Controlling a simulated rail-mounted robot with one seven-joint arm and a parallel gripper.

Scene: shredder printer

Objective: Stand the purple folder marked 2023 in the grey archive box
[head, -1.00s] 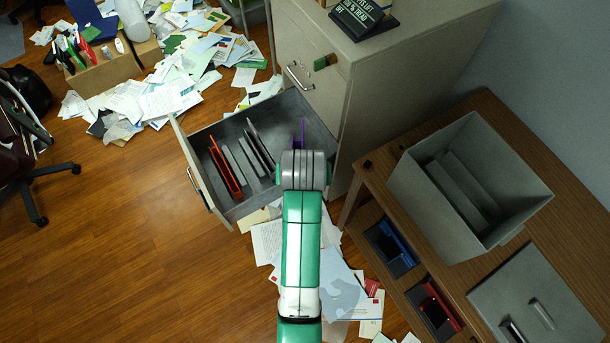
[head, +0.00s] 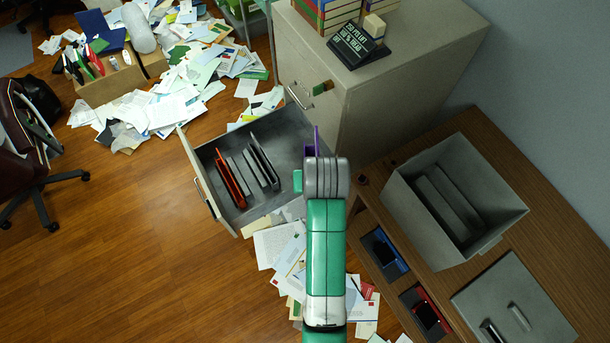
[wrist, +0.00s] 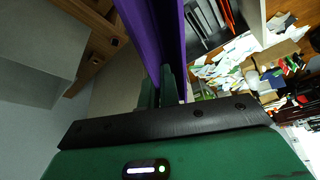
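The purple folder (head: 316,141) is in my gripper (wrist: 161,82), mostly hidden behind my arm in the head view. In the wrist view the purple folder (wrist: 142,35) fills the space at the fingertips, and the fingers look closed on it. No 2023 mark is readable. It appears above the right end of the open drawer, close to the cabinet; its exact height is unclear. The grey archive box (head: 409,213) stands open on the wooden desk to the right, apart from my gripper. Grey upright pieces show inside it.
The open drawer (head: 203,191) holds a red folder (head: 231,180) and several grey ones. The filing cabinet (head: 385,100) stands behind my gripper. A grey lid (head: 500,290) lies on the desk (head: 490,150) before the box. Papers (head: 280,245) litter the floor.

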